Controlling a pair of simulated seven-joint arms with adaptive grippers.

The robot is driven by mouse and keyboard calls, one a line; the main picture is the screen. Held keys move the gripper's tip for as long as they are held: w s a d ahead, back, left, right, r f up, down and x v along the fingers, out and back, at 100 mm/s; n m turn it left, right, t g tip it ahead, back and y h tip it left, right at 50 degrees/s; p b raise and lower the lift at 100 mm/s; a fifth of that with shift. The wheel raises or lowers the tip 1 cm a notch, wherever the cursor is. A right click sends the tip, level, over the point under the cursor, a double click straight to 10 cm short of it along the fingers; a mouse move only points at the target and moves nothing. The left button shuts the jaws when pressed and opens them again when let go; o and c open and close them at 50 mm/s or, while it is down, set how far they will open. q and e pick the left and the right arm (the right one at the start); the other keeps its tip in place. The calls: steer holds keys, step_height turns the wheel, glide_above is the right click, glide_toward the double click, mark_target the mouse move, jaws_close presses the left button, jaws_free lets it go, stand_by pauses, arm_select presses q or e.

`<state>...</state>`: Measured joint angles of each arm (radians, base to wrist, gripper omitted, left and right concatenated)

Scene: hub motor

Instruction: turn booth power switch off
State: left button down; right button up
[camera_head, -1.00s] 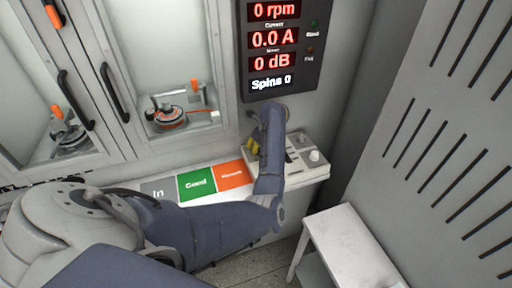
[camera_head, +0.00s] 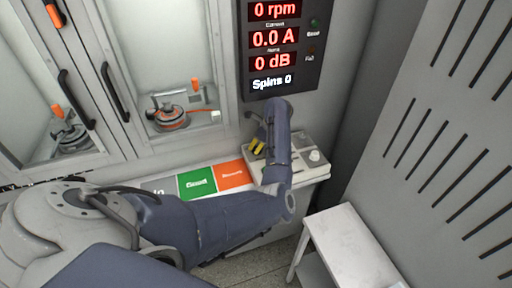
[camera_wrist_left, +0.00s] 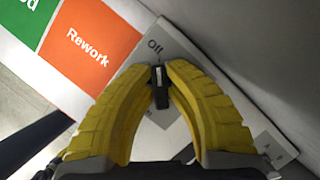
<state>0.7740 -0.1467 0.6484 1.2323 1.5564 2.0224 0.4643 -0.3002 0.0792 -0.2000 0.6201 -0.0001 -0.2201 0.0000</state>
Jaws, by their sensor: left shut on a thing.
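The booth power switch (camera_wrist_left: 159,92) is a small black lever on a light grey control panel (camera_wrist_left: 185,50), with the word "Off" printed just beyond its tip in the left wrist view. My left gripper (camera_wrist_left: 160,80) has its yellow fingers closed around the switch, one on each side. In the head view the left gripper (camera_head: 258,146) is over the left part of the control panel (camera_head: 317,171), and my arm hides part of it. The switch itself cannot be made out there. My right gripper is not in view.
A green pad (camera_head: 196,184) and an orange "Rework" pad (camera_head: 231,174) lie left of the panel. A display (camera_head: 274,62) above reads 0 rpm, 0.0 A and 0 dB. Glass-doored cabinets (camera_head: 157,50) stand behind. A white side table (camera_head: 350,245) stands at lower right.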

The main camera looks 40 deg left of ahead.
arm_select(q)
steer(key=c, duration=1.4)
jaws_free()
steer(key=shift+r, duration=0.15)
steer(key=shift+w+d+r, duration=0.15)
steer(key=shift+d+r, duration=0.85)
steer(key=shift+r, duration=0.25)
steer(key=d, duration=0.3)
steer(key=w+d, duration=0.1)
steer(key=d, duration=0.3)
steer(key=w+d, duration=0.1)
steer(key=d, duration=0.3)
